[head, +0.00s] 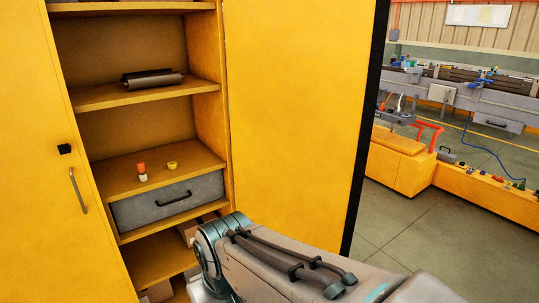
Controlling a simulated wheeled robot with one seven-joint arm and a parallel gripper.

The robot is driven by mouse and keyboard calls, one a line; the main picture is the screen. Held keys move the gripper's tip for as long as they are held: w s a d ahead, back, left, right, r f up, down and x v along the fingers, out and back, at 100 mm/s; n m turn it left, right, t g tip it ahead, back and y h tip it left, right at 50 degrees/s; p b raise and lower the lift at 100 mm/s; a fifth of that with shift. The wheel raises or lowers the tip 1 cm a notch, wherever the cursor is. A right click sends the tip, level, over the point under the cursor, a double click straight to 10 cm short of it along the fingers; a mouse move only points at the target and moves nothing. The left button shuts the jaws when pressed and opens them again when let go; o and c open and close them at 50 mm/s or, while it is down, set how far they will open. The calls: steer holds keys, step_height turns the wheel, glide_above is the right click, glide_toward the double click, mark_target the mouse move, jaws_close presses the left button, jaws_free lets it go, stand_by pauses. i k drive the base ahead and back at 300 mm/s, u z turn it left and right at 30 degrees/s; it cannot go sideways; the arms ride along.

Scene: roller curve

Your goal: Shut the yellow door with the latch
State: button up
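A yellow cabinet stands in front of me. Its right door (295,110) is swung wide open, with a dark edge (366,130) along its right side. The left door (35,150) carries a small black latch piece (64,148) and a grey bar handle (78,190); it covers the cabinet's left part and looks shut or nearly so. My arm reaches in from the bottom right, in front of the open door's lower part. My gripper is not visible; the arm ends in view at a teal and grey joint near the cabinet's lower opening.
Inside the cabinet, a shelf (105,97) holds dark rolls (152,77). Below are a red-and-white small item (142,171), a yellow ring (172,165) and a grey drawer (165,202). A yellow bench (400,165) and machine stand at the right; the floor (400,225) between is clear.

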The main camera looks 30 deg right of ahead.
mark_target(303, 76)
steer(key=z, duration=2.45)
steer(key=i, duration=4)
steer(key=u, duration=3.95)
steer(key=i, duration=0.1)
steer(key=u, duration=0.55)
